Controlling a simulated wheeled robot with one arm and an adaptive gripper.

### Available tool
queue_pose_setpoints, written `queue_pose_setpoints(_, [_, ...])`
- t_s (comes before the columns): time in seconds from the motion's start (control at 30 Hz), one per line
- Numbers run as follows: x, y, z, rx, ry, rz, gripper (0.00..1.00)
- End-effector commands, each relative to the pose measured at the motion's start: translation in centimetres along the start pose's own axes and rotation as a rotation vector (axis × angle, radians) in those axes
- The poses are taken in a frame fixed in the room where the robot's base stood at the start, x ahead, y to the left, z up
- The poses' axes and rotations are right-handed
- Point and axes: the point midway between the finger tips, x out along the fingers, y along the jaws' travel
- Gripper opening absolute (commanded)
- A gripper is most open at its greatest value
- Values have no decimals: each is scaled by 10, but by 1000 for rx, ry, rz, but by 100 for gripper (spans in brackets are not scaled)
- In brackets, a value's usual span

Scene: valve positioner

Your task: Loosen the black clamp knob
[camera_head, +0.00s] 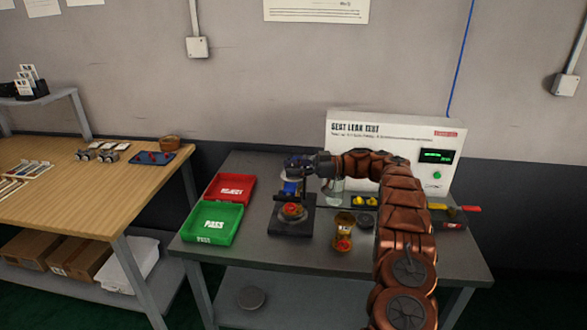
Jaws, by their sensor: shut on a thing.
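A small black clamp stand (282,225) stands on the dark bench, with a brass and red valve (292,211) on its base. My copper-coloured arm reaches in from the right, and my gripper (293,166) is at the top of the stand, above the valve. The gripper appears shut on the black clamp knob there. The knob is mostly hidden by the dark fingers, so its exact position cannot be told. A blue part shows just below the fingers.
Green PASS (213,238) and red REJECT trays sit left of the stand. A second brass valve (343,232) stands to its right, near my arm. The white leak test panel (375,137) stands behind. The front left of the bench is clear.

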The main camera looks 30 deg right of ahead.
Motion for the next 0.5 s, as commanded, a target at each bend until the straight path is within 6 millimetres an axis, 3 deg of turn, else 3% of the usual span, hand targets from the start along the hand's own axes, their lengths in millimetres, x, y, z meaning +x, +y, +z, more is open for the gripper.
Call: queue_pose_setpoints(0.5, [2, -1, -1, -1, 0, -39, 8])
